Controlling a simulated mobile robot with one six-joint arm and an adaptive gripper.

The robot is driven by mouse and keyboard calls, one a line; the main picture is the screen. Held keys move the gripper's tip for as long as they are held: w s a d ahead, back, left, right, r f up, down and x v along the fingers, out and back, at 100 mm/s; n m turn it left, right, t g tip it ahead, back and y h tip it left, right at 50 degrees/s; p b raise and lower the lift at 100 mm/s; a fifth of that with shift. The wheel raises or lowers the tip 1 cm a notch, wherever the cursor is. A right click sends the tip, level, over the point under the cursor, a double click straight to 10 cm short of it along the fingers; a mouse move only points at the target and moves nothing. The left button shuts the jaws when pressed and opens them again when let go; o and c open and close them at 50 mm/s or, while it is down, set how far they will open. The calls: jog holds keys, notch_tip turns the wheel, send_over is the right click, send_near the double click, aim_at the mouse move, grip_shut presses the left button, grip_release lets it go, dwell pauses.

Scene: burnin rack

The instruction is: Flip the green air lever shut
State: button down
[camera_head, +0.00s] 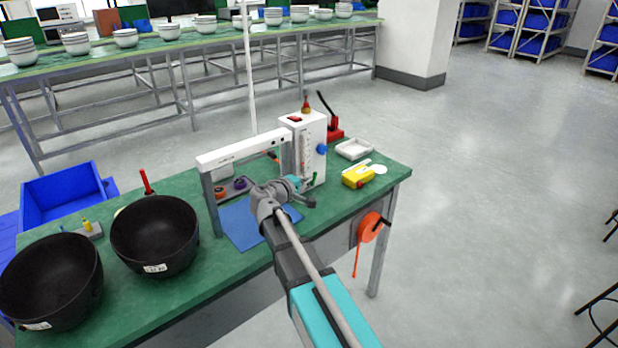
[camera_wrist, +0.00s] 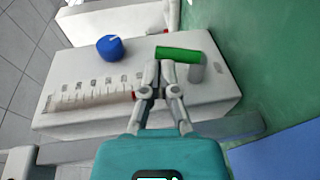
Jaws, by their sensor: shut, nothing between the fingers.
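The green air lever (camera_wrist: 178,54) is on the face of a white box unit (camera_wrist: 215,92) in the wrist view, beside a short grey stub (camera_wrist: 197,72). It lies roughly crosswise in that picture. My gripper (camera_wrist: 158,76) is shut and empty, its fingertips close to the left end of the lever; I cannot tell if they touch it. In the head view the white unit (camera_head: 304,140) stands upright on the green table, and my gripper (camera_head: 294,184) is low at its front.
A blue knob (camera_wrist: 110,47) and a printed scale (camera_wrist: 95,95) are on the unit's face. A white-topped frame (camera_head: 243,149) stands left of it, over a blue mat (camera_head: 243,232). Two black bowls (camera_head: 155,235) are further left. A yellow device (camera_head: 356,178) lies right.

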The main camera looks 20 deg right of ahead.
jog(key=r+p+v, duration=0.2)
jog(key=p+v, duration=0.2)
jog(key=v, duration=0.8)
jog(key=shift+r, duration=0.3)
jog(key=shift+n, duration=0.4)
jog(key=n+y+p, duration=0.1)
jog(key=n+p, duration=0.1)
jog(key=n, duration=0.6)
jog(key=n+g+y+p, duration=0.1)
jog(key=n+p, duration=0.1)
jog(key=n, duration=0.6)
jog(key=shift+s+a+n, duration=0.1)
jog(key=shift+s+n, duration=0.05)
jog(key=shift+n, duration=0.25)
jog(key=shift+f, duration=0.1)
jog(key=b+x, duration=0.4)
jog(key=x, duration=1)
jog(key=shift+s+b, duration=0.1)
jog(key=shift+b, duration=0.25)
